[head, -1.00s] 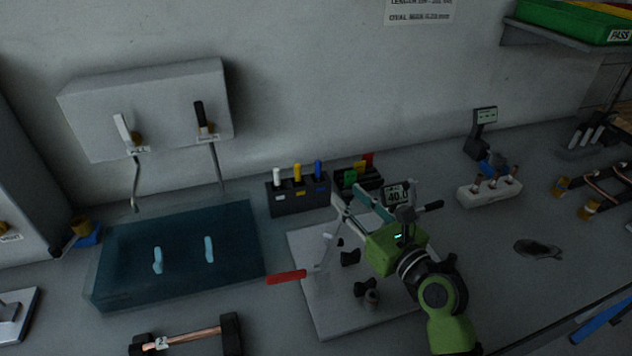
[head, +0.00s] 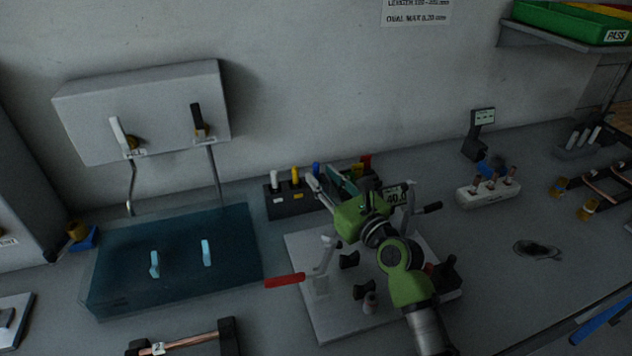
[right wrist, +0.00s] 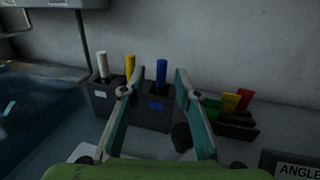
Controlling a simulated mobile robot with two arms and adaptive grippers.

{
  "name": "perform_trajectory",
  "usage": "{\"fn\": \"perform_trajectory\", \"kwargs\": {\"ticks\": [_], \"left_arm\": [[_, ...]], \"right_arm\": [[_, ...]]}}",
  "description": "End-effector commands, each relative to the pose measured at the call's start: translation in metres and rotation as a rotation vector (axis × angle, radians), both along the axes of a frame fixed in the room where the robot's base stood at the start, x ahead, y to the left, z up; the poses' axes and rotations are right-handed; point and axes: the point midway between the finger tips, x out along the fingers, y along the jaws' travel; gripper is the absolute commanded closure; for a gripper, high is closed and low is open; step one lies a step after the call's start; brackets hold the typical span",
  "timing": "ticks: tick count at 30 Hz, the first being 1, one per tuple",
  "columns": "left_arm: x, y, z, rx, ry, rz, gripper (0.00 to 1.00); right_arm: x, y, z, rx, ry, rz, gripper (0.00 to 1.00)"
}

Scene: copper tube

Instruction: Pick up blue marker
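The blue marker (head: 316,170) stands upright in a dark holder (head: 290,205) against the back wall, to the right of a yellow marker and a white marker. In the right wrist view the blue marker (right wrist: 161,76) shows between my two fingers, farther off and untouched. My right gripper (head: 326,184) is open and empty, with its fingers pointing at the right end of the holder. In the right wrist view its fingertips (right wrist: 152,83) are spread wide. In the head view the fingers partly hide the holder's right end. My left gripper is not in view.
The white marker (head: 275,180) and yellow marker (head: 295,177) stand close beside the blue one. A low rack with green, yellow and red pieces (right wrist: 229,103) sits just right of the holder. A bending fixture with a red handle (head: 285,280) lies below my right arm.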

Motion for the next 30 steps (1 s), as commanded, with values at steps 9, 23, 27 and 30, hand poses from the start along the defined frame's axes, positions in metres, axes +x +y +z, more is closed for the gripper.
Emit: {"fn": "perform_trajectory", "kwargs": {"ticks": [9,23,27,30], "left_arm": [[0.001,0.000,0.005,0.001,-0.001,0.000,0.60],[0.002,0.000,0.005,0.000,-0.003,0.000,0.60],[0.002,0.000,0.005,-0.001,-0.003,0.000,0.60],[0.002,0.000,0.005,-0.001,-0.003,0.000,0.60]], "right_arm": [[0.035,0.018,0.005,-0.001,0.000,0.001,0.70],[0.037,0.020,0.005,-0.001,0.001,0.000,1.00],[0.037,0.020,0.005,-0.001,0.001,0.000,1.00],[0.037,0.020,0.005,-0.001,0.001,0.000,1.00]]}}
